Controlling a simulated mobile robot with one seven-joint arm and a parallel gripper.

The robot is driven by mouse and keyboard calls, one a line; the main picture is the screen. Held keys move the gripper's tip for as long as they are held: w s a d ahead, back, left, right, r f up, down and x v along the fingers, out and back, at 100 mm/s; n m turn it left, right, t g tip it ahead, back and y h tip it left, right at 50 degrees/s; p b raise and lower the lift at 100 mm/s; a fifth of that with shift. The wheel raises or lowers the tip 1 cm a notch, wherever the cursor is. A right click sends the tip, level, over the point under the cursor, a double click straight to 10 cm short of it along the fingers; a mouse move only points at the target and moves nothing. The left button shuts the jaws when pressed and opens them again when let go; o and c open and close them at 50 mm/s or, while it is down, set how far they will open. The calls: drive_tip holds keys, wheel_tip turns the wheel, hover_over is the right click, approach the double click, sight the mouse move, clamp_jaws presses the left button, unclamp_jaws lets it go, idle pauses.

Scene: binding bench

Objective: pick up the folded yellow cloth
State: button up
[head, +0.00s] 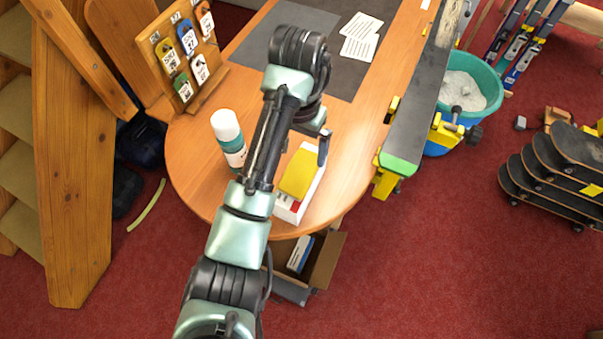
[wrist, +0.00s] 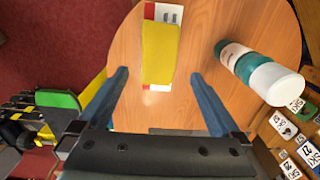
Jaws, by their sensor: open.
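The folded yellow cloth (head: 298,174) lies on top of a white and red box (head: 291,212) near the rounded front end of the wooden table. In the wrist view the cloth (wrist: 159,52) shows as a yellow strip, with the box (wrist: 160,12) visible past its far end. My gripper (wrist: 160,77) is open and empty. In the picture its two blue fingers stand apart on either side of the cloth's near part. They appear not to touch it. In the head view my arm partly hides the gripper, and one dark finger shows beside the cloth.
A bottle with a white cap (head: 226,125) stands left of the cloth, close to my arm. A board with tags (head: 184,50) stands at the back left. An open cardboard box (head: 326,262) is below the front edge.

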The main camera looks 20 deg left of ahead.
sight(300, 170)
wheel_tip(300, 170, down, 4)
drive_tip(key=shift+a+r+b, duration=0.15)
drive_tip(key=shift+r+b, duration=0.05)
drive_tip(key=shift+b, duration=0.9)
drive_tip(key=f+b, duration=0.2)
drive_tip(key=f, duration=0.1)
drive_tip(key=shift+d+f, duration=0.2)
drive_tip(key=shift+f, duration=0.3)
drive_tip(key=shift+f+p, duration=0.3)
drive_tip(key=shift+f, duration=0.25)
drive_tip(key=c, duration=1.1)
drive_tip(key=shift+r, duration=0.15)
drive_tip(key=shift+w+r, duration=0.1)
drive_tip(key=shift+r, duration=0.25)
wheel_tip(300, 170, up, 9)
drive_tip(key=p, duration=0.5)
drive_tip(key=shift+p, duration=0.4)
